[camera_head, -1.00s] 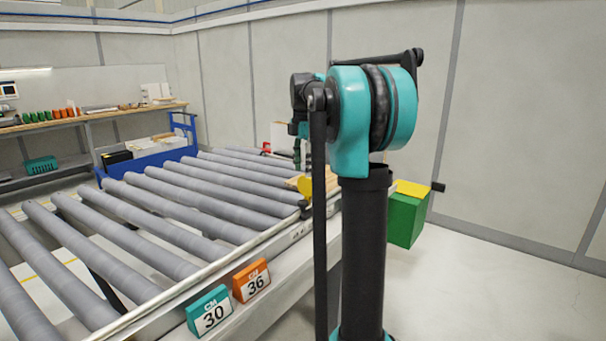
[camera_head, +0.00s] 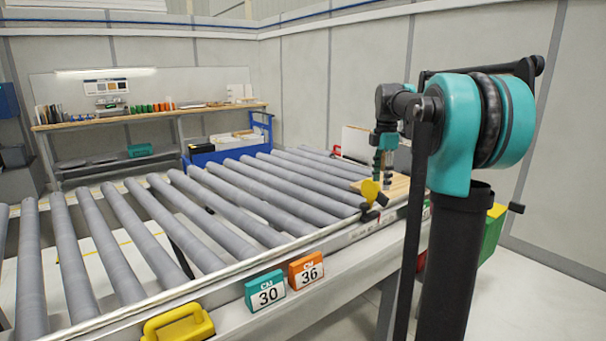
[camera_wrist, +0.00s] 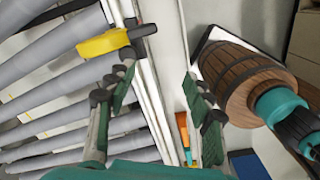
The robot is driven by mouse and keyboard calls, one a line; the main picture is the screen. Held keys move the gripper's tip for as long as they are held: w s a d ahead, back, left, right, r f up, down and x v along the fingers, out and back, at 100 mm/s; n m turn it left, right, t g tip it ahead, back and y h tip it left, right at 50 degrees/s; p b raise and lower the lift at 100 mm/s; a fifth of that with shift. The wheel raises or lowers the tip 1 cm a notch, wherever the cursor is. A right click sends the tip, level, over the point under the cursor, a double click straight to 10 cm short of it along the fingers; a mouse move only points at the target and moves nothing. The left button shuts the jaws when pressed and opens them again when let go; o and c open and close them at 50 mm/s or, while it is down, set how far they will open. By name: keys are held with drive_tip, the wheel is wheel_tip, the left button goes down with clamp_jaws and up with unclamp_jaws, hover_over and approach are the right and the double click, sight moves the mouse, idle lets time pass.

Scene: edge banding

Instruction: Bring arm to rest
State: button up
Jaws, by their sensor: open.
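My teal and black arm (camera_head: 455,145) stands at the right in the head view, beside the roller conveyor (camera_head: 340,262). Its forearm points away from the camera. My gripper (camera_head: 384,178) hangs down at the conveyor's far right edge, small and partly hidden by the arm. In the wrist view my gripper (camera_wrist: 163,98) shows two dark green jointed fingers spread wide apart. Nothing is between them in their grasp. A yellow piece with a black handle (camera_wrist: 105,43) lies beyond the left finger, apart from it.
A wooden board (camera_head: 398,187) lies near the gripper. Number tags, teal 30 (camera_head: 265,291) and orange 36 (camera_head: 306,270), and a yellow handled thing (camera_head: 178,325) sit along the near rail. A workbench (camera_head: 150,118) stands behind.

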drive_tip(key=s+a+f+m+t, duration=0.2)
drive_tip(key=s+a+f+m, duration=0.1)
drive_tip(key=s+f+m, duration=0.7)
drive_tip(key=s+a+f+m+t, duration=0.2)
drive_tip(key=s+f+m, duration=0.8)
drive_tip(key=s+f, duration=0.8)
drive_tip(key=shift+s+a+f, duration=0.2)
drive_tip(key=shift+s+a, duration=0.25)
drive_tip(key=shift+s, duration=0.3)
